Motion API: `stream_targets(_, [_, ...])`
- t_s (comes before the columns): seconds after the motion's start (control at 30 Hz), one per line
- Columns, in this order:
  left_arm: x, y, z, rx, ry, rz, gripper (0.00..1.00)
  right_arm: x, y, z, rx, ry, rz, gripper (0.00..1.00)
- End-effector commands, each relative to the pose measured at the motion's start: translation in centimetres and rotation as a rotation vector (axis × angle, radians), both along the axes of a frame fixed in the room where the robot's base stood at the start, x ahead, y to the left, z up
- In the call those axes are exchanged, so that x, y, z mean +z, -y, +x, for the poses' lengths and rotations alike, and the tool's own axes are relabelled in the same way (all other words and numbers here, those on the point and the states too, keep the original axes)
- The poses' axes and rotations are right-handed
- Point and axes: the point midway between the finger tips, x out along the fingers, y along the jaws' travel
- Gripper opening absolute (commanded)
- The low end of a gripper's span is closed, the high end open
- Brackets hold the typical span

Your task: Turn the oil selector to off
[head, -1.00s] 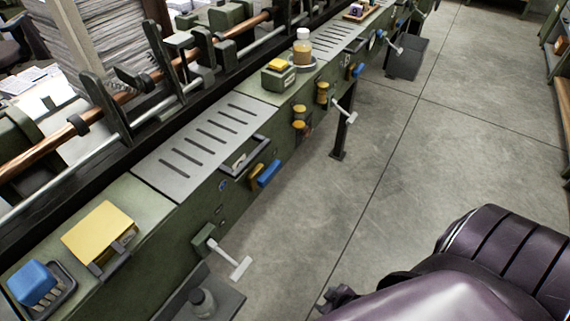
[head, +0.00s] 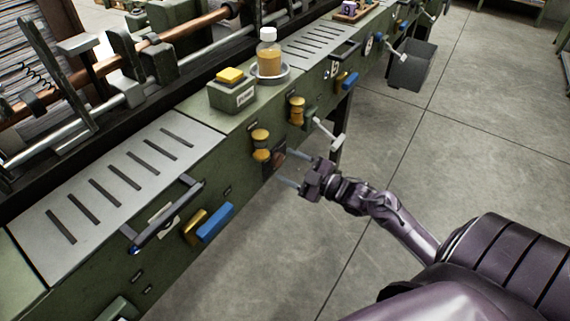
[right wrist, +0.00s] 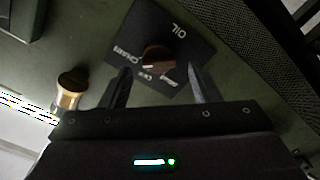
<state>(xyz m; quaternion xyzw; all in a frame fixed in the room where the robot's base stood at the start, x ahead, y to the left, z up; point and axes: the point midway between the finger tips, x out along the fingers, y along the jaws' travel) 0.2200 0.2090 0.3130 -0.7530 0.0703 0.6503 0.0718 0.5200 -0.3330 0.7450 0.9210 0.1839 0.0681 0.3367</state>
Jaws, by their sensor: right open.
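The oil selector is a brown round knob (right wrist: 157,59) on a dark square plate (right wrist: 178,38) lettered OIL, with smaller words around the knob. In the head view the selector (head: 277,161) is small on the machine's green front panel, below a yellow knob. My right gripper (head: 302,170) is open, its fingers pointing at the panel just right of the selector. In the right wrist view its two fingertips (right wrist: 160,75) stand on either side of the knob, and I cannot tell if they touch it. The knob's setting is too small to read. My left gripper is out of view.
A brass-coloured knob (right wrist: 71,88) sits left of the plate. A white-handled crank (head: 325,133) juts out close above my right gripper. Yellow knobs (head: 261,141) and a blue lever (head: 214,222) line the panel. The floor (head: 400,150) to the right is clear.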

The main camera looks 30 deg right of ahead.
Motion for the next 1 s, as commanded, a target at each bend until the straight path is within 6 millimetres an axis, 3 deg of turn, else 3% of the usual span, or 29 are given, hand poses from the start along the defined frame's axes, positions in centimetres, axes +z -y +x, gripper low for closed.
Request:
stream_targets(0.2, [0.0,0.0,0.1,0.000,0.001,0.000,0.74,0.0,-0.7,1.7,-0.001,-0.001,0.001,0.56])
stream_targets(0.47, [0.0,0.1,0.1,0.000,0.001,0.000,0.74,-0.1,-0.7,1.8,-0.002,-0.003,0.001,0.56])
stream_targets(0.8, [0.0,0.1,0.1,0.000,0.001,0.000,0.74,-0.1,-0.7,1.8,-0.002,-0.003,0.001,0.13])
stream_targets(1.0, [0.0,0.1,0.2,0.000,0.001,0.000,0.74,-0.1,-0.7,1.8,-0.001,0.001,-0.010,0.12])
